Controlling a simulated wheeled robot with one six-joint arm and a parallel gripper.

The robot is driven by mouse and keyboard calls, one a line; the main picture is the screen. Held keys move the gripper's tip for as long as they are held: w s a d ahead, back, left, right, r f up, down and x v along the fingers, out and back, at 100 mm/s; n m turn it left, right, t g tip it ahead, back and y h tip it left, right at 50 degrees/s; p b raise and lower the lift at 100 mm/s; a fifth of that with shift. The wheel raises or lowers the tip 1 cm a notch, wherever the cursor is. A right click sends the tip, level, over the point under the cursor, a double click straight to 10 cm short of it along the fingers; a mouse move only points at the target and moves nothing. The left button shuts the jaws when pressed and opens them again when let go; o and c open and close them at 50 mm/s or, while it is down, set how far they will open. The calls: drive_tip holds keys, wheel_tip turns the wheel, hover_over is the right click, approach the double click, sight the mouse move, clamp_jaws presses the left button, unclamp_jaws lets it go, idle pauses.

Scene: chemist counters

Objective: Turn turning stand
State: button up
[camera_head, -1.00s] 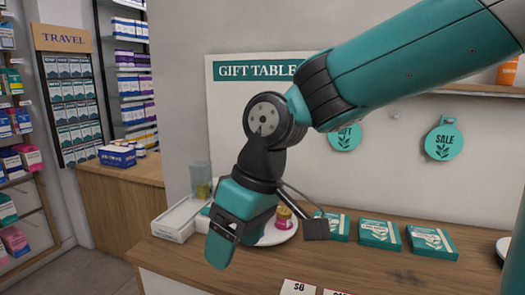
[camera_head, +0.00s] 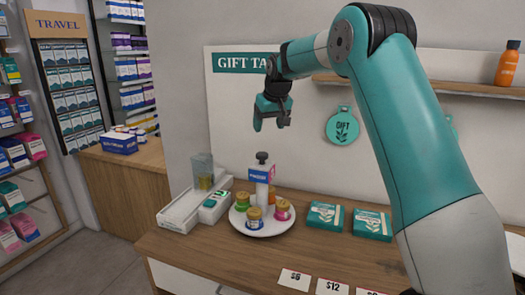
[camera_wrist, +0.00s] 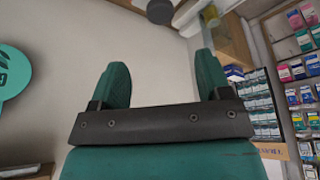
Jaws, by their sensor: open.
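The turning stand is a round white plate (camera_head: 241,223) on the wooden counter, with a central white post (camera_head: 261,190) topped by a dark knob (camera_head: 262,157).
A white tray (camera_head: 180,213) with a clear container (camera_head: 203,170) stands left of the plate. Teal boxes (camera_head: 325,215) lie to the right, and price cards (camera_head: 294,280) line the front edge. A wall shelf (camera_head: 430,87) is at the upper right.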

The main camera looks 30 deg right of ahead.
sight(262, 154)
drive_tip(key=p+x, duration=0.3)
drive_tip(key=x, duration=0.9)
drive_tip(key=shift+w+f, duration=0.1)
drive_tip(key=shift+c, duration=0.3)
drive_tip(key=c, duration=1.2)
